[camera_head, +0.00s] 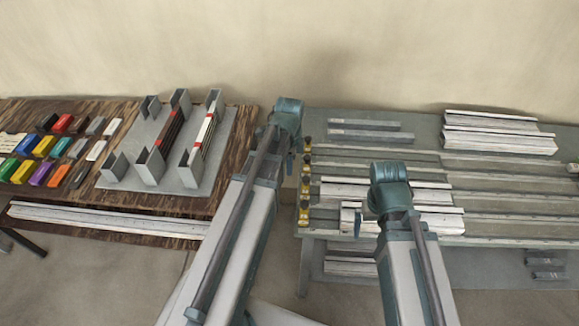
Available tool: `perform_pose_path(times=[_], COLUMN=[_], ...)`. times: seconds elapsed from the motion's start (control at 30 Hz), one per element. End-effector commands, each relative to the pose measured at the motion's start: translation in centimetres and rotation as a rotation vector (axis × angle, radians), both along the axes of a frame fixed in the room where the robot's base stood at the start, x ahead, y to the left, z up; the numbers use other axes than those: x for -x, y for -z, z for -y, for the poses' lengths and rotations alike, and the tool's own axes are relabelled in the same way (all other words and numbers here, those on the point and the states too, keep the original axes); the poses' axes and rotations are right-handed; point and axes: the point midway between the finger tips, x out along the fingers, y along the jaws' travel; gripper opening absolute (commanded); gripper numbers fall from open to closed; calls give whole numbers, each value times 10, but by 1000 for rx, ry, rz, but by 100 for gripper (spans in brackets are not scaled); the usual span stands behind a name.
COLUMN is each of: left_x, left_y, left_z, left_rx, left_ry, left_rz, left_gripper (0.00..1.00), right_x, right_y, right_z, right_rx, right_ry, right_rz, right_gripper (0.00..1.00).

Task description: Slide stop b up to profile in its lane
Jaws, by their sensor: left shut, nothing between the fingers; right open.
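A grey bench (480,180) holds parallel lanes with pale rails. Yellow-and-black pieces (305,183) stand in a column at the lanes' left ends. Light profiles (432,196) lie in the nearer lanes, partly behind my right arm. I cannot tell which piece is stop b; no label is readable. My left gripper (290,164) is shut and empty, just left of the yellow-and-black pieces, mostly hidden by its wrist. My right gripper (358,223) is open, low over the nearer lanes beside a short pale piece (347,216); whether they touch is unclear.
A brown wooden table (225,180) at left carries several coloured blocks (43,146) and a grey rack (190,182) with upright holders. A long pale profile (110,218) lies along its front. More profiles (495,132) are stacked at the bench's back right. The right-hand lanes look mostly clear.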

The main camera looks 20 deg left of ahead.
Motion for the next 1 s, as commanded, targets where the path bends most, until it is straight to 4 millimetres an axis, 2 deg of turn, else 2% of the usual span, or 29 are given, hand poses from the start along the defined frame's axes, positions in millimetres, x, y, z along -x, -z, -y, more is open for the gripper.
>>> perform_pose_path(times=[0.03, 0.6, 1.0], left_x=[0, 0, -9], left_y=[8, 48, 44], left_z=[0, 0, 29], left_rx=[0, 0, 0], left_ry=[0, 0, 2], left_rz=[0, 0, 0], left_gripper=[0, 0, 0], right_x=[0, 0, 0], right_y=[8, 48, 44], right_z=[0, 0, 0], right_rx=[0, 0, 0], right_ry=[0, 0, 0], right_rz=[0, 0, 0], right_gripper=[100, 100, 100])
